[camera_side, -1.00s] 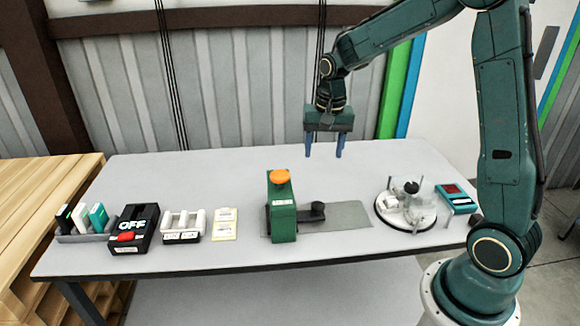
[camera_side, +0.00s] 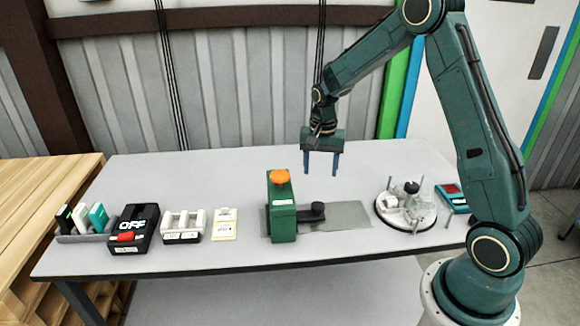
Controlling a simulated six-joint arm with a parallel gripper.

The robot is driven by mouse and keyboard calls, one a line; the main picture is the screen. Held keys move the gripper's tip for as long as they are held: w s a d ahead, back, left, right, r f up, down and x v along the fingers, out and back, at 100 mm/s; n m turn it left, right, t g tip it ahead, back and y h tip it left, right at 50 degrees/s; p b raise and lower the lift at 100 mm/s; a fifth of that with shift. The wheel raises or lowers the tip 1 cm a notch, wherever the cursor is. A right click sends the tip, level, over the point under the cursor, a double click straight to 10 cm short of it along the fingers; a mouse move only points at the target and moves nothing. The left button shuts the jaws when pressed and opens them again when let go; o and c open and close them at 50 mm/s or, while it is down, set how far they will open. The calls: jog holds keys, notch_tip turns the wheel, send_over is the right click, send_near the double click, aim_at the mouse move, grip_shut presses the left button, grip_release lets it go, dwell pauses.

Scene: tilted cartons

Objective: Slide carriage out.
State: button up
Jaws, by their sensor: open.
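A green block-shaped device with an orange knob on top (camera_side: 281,205) stands mid-table on a flat grey plate (camera_side: 345,216) that extends to its right. A small dark carriage with a round knob (camera_side: 311,212) sits on the plate, close against the device's right side. My gripper (camera_side: 321,173) hangs above and behind the carriage, fingers pointing down. Its two blue fingers are apart with nothing between them. It touches nothing.
A round white fixture with posts (camera_side: 406,208) and a teal device with a red screen (camera_side: 453,197) stand at right. At left are a black OFF box (camera_side: 134,229), a rack of cards (camera_side: 86,222), a white holder (camera_side: 183,226) and a yellow pad (camera_side: 224,224). The table's back is clear.

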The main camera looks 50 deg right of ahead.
aim_at(318, 205)
notch_tip(318, 205, down, 12)
jog(key=shift+f, duration=0.1)
dwell(0.5)
jog(key=shift+c, duration=0.2)
grip_shut()
jog(key=s+d, duration=0.9)
jog(key=shift+s+d, duration=0.3)
jog(key=shift+c, duration=0.4)
grip_release()
jog(key=shift+o, duration=0.6)
